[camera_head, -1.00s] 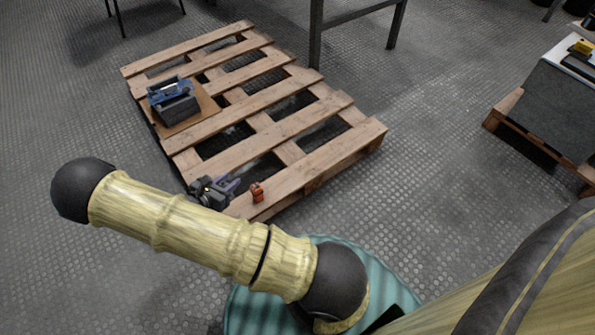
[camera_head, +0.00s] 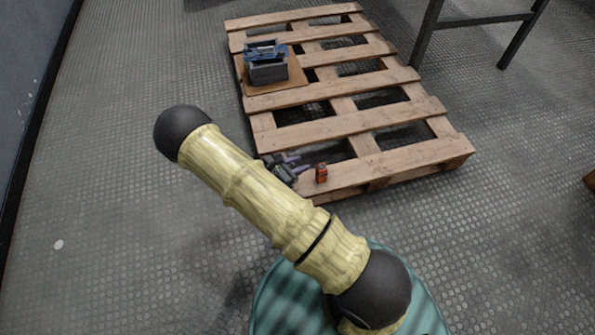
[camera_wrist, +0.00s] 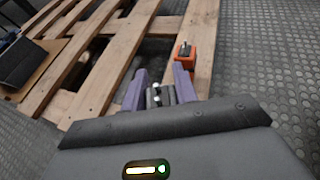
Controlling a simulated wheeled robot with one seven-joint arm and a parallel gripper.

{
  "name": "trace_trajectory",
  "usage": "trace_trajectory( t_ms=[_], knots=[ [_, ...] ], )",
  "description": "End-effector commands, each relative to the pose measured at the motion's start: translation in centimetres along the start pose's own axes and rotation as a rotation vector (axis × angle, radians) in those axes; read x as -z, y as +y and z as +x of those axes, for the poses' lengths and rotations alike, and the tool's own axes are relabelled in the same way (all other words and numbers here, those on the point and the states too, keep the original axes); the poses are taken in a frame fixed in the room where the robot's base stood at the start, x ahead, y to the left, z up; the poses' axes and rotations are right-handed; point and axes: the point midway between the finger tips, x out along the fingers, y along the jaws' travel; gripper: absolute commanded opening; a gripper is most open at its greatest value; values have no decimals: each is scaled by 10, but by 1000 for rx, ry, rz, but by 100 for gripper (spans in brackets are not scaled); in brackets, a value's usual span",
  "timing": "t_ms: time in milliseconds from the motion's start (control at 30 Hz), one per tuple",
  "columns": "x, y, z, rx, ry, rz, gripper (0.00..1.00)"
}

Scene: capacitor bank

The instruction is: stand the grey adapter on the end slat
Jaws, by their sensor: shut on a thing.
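My gripper (camera_head: 300,164) is low over the near left corner of the wooden pallet (camera_head: 367,121). In the wrist view its purple fingers (camera_wrist: 158,87) are shut on a small grey piece with white spots, the grey adapter (camera_wrist: 160,96). In the head view the adapter cannot be made out. The end slat (camera_head: 400,164) is the pallet's nearest board; it also shows in the wrist view (camera_wrist: 203,22). Whether the adapter touches the pallet cannot be told.
A small orange block (camera_head: 321,173) with a dark top stands on the end slat, close to my fingertips. A blue and dark grey device (camera_head: 268,68) sits on a brown board (camera_head: 299,78) farther back. The end slat's right part is clear.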

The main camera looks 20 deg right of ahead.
Motion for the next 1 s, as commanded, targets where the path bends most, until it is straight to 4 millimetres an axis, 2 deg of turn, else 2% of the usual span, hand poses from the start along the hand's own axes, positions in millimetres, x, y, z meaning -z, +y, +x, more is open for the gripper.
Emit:
trace_trajectory(
  t_ms=[267, 700, 733, 800, 833, 1000],
  knots=[
    [33, 0, 14, 1, 0, 0, 4],
    [36, 0, 14, -2, 0, -1, 4],
    [36, 0, 14, -1, 0, -1, 33],
    [36, 0, 15, 0, 0, 0, 46],
    [36, 0, 15, 0, 0, 0, 51],
    [35, -1, 16, 2, 0, 1, 51]
  ],
)
